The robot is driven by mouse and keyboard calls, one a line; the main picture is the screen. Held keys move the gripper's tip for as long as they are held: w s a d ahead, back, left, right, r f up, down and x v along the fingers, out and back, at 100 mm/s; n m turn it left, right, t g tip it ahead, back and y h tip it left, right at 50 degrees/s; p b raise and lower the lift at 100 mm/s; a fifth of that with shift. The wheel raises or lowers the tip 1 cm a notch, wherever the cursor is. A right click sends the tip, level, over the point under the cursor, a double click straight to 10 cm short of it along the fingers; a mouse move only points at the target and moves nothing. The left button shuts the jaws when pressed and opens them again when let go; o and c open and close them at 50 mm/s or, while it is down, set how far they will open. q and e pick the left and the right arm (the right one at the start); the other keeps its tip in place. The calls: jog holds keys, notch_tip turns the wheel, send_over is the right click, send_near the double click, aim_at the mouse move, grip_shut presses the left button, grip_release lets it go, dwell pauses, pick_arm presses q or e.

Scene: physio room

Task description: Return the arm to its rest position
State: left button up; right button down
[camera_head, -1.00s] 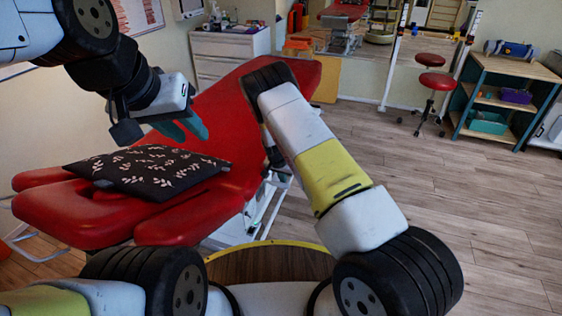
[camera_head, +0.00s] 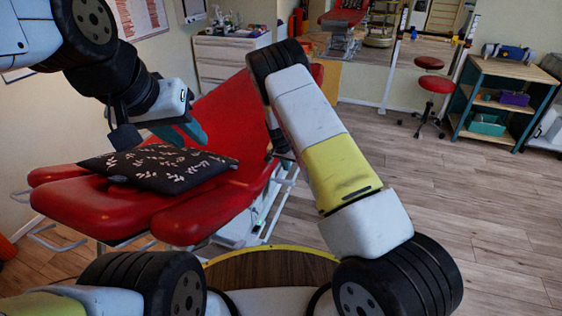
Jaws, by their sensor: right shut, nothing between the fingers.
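My left gripper (camera_head: 187,133), with teal fingers, hangs above the dark patterned pillow on the red treatment table. Its two fingers look apart, with nothing seen between them. My right arm (camera_head: 318,135), white and yellow, rises from the lower right and bends at a black joint in front of the table. Its far part drops behind the upper link. Only a dark piece of my right wrist and gripper (camera_head: 283,146) shows beside the table's edge. The right fingertips are hidden, and no held object shows there.
The red treatment table (camera_head: 235,110) carries the patterned pillow (camera_head: 160,167). A white drawer cabinet (camera_head: 222,55) stands behind it. A red stool (camera_head: 433,84) and a shelf unit (camera_head: 512,70) with boxes stand at the back right. The wooden floor on the right is clear.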

jog(key=shift+v, duration=0.9)
jog(key=s+d+r+n+y, duration=0.15)
jog(key=s+r, duration=0.35)
jog(key=r, duration=0.5)
jog(key=s+d+r+y, duration=0.15)
jog(key=s+r, duration=0.35)
jog(key=r, duration=0.6)
jog(key=s+d+r, duration=0.2)
jog(key=s+r, duration=0.4)
jog(key=r, duration=0.4)
jog(key=s+d+r+n+t, duration=0.1)
jog(key=s+r, duration=0.3)
jog(key=s, duration=0.8)
jog(key=s+d+r+n+t, duration=0.1)
jog(key=s+r+n, duration=0.2)
jog(key=s, duration=0.9)
jog(key=shift+s+r+t+y, duration=0.3)
jog(key=shift+r+y, duration=0.1)
jog(key=shift+r, duration=0.15)
